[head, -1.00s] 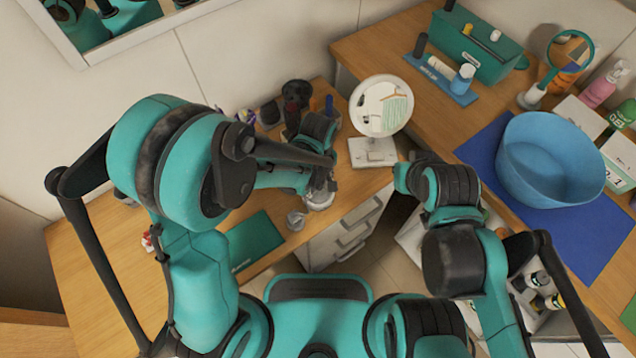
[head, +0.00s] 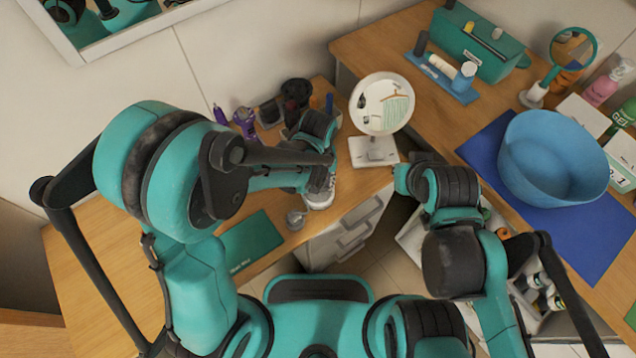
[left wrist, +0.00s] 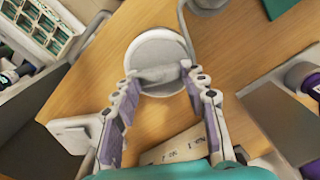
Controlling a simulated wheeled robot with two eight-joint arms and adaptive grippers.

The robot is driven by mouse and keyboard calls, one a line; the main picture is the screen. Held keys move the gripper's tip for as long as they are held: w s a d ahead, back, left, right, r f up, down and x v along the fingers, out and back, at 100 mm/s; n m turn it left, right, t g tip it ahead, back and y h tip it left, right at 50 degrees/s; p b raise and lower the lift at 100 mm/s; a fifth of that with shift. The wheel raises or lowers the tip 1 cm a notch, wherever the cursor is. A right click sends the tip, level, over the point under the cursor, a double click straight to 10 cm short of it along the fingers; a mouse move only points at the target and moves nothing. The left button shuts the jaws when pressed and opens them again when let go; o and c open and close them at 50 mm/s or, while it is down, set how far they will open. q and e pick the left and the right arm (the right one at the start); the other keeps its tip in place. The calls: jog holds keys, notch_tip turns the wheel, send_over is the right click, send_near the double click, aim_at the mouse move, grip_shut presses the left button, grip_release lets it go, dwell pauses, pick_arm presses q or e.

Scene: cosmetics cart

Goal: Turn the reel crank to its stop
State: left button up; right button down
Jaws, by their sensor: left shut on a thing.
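The reel shows in the left wrist view as a pale round disc (left wrist: 158,48) with a grey raised bar (left wrist: 158,73) across it, which looks like its crank grip. My left gripper (left wrist: 163,77) has one finger at each end of this bar and is shut on it. In the head view, the white reel (head: 319,199) is partly hidden under my left gripper (head: 318,186), near the desk's front edge. A grey curved part rises beside the disc in the wrist view. My right gripper (head: 402,179) is over the gap between desk and counter; its fingers cannot be made out.
A round mirror (head: 381,104) on a white base stands right of my left gripper. A small grey round piece (head: 297,219) and a green mat (head: 248,244) lie at left. Purple bottles (head: 244,122) stand behind. A blue bowl (head: 553,158) is on the right counter.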

pick_arm(q)
jog(key=m, duration=0.3)
jog(key=shift+m, duration=0.4)
jog(key=m+b, duration=0.1)
jog(key=m, duration=0.2)
jog(key=shift+m, duration=0.3)
jog(key=m, duration=0.6)
jog(key=shift+b, duration=0.3)
jog(key=m, duration=0.6)
jog(key=shift+m, duration=0.4)
jog(key=m, duration=0.6)
jog(key=shift+b, duration=0.3)
jog(key=shift+m, duration=0.4)
jog(key=o, duration=1.2)
jog(key=shift+c, duration=0.2)
